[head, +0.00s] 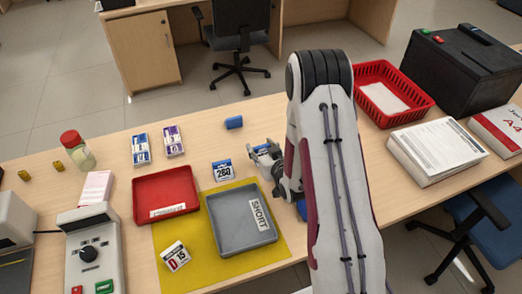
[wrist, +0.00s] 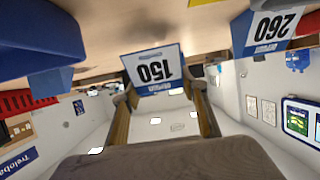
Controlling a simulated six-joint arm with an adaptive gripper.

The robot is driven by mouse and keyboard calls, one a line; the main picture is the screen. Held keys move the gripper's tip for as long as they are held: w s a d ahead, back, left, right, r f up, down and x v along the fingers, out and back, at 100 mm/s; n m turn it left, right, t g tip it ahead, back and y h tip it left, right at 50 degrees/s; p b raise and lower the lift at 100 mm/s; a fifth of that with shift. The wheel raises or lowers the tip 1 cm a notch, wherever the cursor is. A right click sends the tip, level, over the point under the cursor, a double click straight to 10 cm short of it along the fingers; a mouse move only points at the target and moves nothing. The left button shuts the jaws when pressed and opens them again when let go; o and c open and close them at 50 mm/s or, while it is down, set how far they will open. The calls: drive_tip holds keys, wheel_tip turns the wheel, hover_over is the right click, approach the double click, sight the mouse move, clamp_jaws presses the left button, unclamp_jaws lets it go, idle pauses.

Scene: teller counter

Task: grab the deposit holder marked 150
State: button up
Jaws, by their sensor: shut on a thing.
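The deposit holder marked 150 (wrist: 154,68), a white card with blue edges, shows upside down in the wrist view between the two fingers of my gripper (wrist: 161,92). My gripper is shut on it.
A red tray (head: 165,176) and a grey tray marked SHORT (head: 226,238) are left of my arm. A white and red holder (head: 176,256) lies on the yellow mat (head: 206,268). A blue item (head: 234,122) lies behind. A red basket (head: 354,72) and paper stack (head: 436,152) are right.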

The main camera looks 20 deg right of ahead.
sight(261, 146)
drive_tip(key=shift+r, duration=3.8)
drive_tip(key=shift+d, duration=0.15)
